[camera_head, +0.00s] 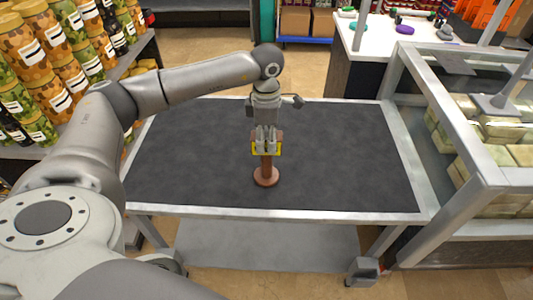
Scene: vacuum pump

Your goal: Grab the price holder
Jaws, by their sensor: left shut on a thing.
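The price holder (266,176) is a brown stand with a round base and a thin upright post. My left gripper (266,146) comes down from above and is shut on the upper part of the price holder. The fingers hide much of the holder's top. The base appears to be on or just above the mat; I cannot tell which. My right gripper is not in view.
The table (350,215) has a dark top with a light metal rim, and is otherwise clear. A metal-framed case (455,125) with stacked goods stands close on the right. Shelves of jars (45,45) are at the left. A white counter (400,45) is behind.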

